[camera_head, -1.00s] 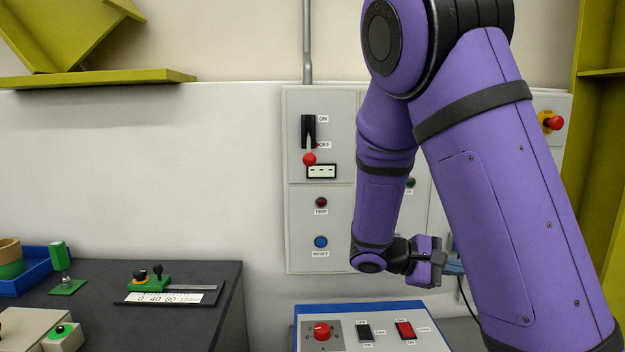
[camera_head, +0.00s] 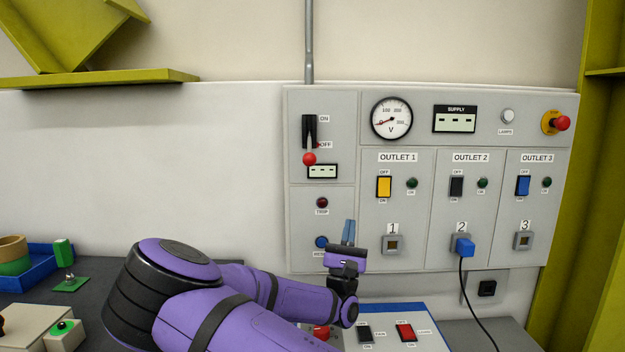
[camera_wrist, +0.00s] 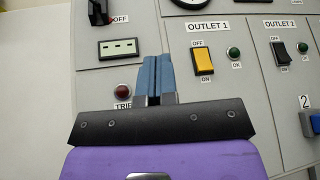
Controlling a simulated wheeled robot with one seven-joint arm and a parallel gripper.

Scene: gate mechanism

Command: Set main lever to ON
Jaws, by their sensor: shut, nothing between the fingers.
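The main lever (camera_head: 309,158) is a black handle with a red ball end on the upper left of the grey panel. The ball hangs down beside the OFF label (camera_head: 325,145), below the ON label (camera_head: 323,118). In the wrist view only the lower part of the black lever housing (camera_wrist: 98,12) shows at the top left. My gripper (camera_head: 348,232) points up in front of the panel, below and right of the lever. Its blue fingers (camera_wrist: 154,78) are together with nothing between them, apart from the lever.
The panel carries a voltmeter (camera_head: 391,118), outlet switches and a red stop button (camera_head: 561,123). A blue plug (camera_head: 463,246) with a black cable sits in outlet 2. A control box (camera_head: 421,311) stands below. The wall left of the lever is clear.

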